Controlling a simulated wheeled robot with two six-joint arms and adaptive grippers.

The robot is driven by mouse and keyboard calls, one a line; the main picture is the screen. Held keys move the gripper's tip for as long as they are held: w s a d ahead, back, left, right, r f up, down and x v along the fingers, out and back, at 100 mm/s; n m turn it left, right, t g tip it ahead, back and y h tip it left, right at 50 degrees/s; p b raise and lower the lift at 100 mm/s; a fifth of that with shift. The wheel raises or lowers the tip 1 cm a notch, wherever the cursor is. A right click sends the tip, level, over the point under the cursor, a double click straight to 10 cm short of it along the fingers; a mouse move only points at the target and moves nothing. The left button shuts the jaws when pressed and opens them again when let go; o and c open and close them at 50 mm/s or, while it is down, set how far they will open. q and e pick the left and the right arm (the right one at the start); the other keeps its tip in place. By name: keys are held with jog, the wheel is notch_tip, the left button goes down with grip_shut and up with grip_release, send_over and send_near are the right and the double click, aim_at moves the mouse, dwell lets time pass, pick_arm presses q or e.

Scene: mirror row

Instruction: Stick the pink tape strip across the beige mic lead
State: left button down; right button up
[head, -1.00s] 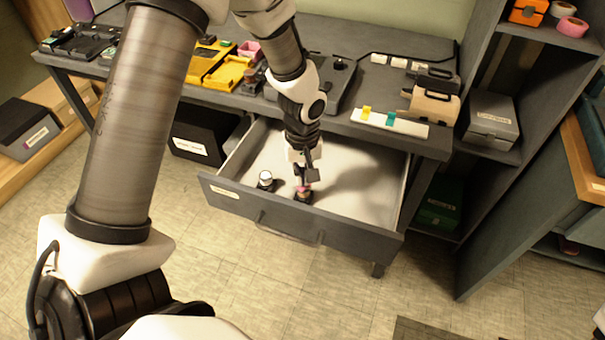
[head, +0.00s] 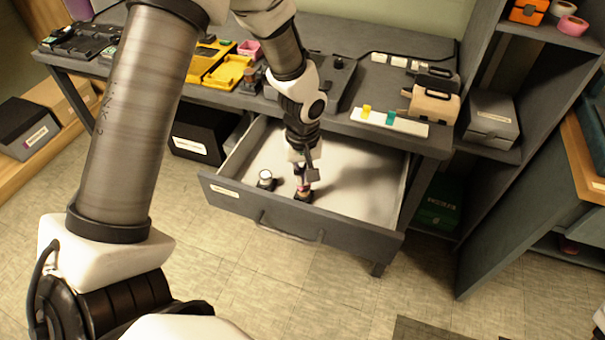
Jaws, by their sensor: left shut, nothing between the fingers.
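The drawer (head: 235,197) of the desk is pulled open. My left gripper (head: 307,181) reaches down into it, shut with nothing between its fingers. Right below the fingertips is a small dark round item (head: 304,196) with a bit of pink (head: 301,187) on it, partly hidden by the gripper. The pink may be the tape strip, but it is too small to be sure. A similar dark item with a white top (head: 265,179) stands to the left. I cannot make out the beige mic lead. My right gripper is not in view.
A white strip (head: 408,126) with a yellow tab (head: 366,111) and a teal tab (head: 390,118) lies at the desk's front edge. A beige item (head: 435,105) stands behind it. Yellow trays (head: 229,73) are at the left. The drawer's right side is clear.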

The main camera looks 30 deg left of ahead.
notch_tip(320, 180, up, 6)
jog(key=p, duration=0.6)
jog(key=shift+r, duration=0.1)
